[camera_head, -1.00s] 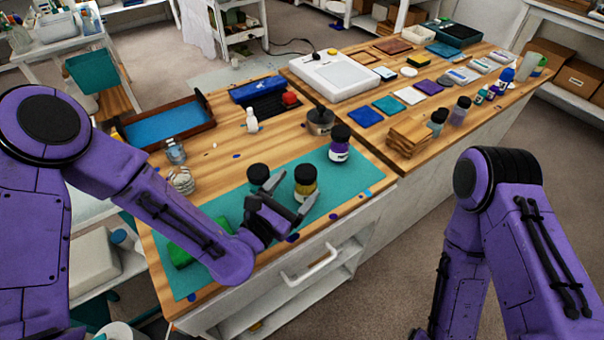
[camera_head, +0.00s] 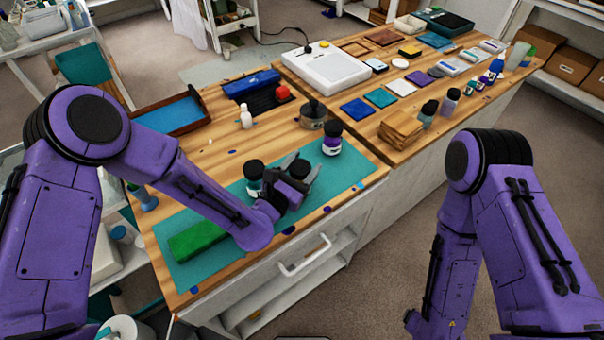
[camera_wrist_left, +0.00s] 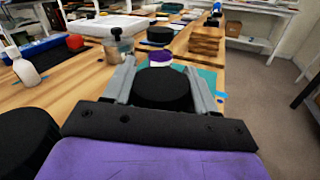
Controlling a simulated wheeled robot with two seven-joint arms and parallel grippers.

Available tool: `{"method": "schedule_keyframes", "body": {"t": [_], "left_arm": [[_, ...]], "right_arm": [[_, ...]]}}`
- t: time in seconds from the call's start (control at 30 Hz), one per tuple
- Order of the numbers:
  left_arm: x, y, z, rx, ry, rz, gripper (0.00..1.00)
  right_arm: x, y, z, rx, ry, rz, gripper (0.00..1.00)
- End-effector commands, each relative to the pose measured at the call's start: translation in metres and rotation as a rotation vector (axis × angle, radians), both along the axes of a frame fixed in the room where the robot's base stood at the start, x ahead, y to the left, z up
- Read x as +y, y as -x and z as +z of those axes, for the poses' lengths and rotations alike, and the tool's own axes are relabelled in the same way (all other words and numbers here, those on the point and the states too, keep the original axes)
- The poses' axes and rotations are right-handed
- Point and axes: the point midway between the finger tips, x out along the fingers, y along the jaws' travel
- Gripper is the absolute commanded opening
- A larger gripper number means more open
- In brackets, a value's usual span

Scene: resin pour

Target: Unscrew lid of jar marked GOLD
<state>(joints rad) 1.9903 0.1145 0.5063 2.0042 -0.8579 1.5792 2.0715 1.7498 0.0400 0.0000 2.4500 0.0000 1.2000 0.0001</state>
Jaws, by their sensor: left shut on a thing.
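The jar with the gold contents is mostly hidden by my left gripper in the head view; its black lid (camera_head: 299,168) shows between the fingers. In the left wrist view the same black lid (camera_wrist_left: 162,88) sits between the two grey fingers. My left gripper (camera_head: 300,172) is shut on this lid, over the teal mat (camera_head: 225,215). A jar with a teal label and black lid (camera_head: 254,168) stands just left of the gripper. A jar with a purple label and black lid (camera_head: 332,138) stands to the right and behind. The jar markings are not readable.
A green block (camera_head: 197,241) lies at the mat's left. Wooden pieces (camera_head: 401,129) stand at right. The mat's front middle is clear.

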Motion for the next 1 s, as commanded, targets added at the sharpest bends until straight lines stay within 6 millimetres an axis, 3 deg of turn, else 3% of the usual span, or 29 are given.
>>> {"method": "schedule_keyframes", "body": {"t": [0.33, 0.37, 0.53, 0.77, 0.87, 0.9, 1.0], "left_arm": [[0.001, 0.0, 0.001, 0.003, -0.004, 0.002, 0.24], [0.002, 0.0, 0.003, 0.002, -0.004, 0.003, 0.19], [0.002, 0.001, 0.032, -0.001, 0.003, 0.002, 0.18], [0.011, 0.049, 0.089, -0.001, 0.003, 0.0, 0.18], [0.016, 0.075, 0.098, 0.001, 0.001, -0.003, 0.18], [0.017, 0.085, 0.111, 0.004, 0.0, -0.003, 0.18], [0.02, 0.097, 0.122, 0.005, -0.007, 0.0, 0.17]], "right_arm": [[0.0, 0.0, -0.003, 0.0, 0.0, 0.0, 0.82], [0.0, 0.0, -0.004, 0.0, 0.0, 0.0, 0.82], [0.0, 0.0, -0.016, 0.0, 0.0, 0.0, 0.82], [0.0, 0.0, -0.022, 0.0, 0.0, 0.0, 0.82], [0.0, 0.0, -0.03, 0.0, 0.0, 0.0, 0.82], [0.0, 0.0, -0.015, 0.0, 0.0, 0.0, 0.82], [0.0, 0.0, 0.011, 0.0, 0.0, 0.0, 0.82]]}}
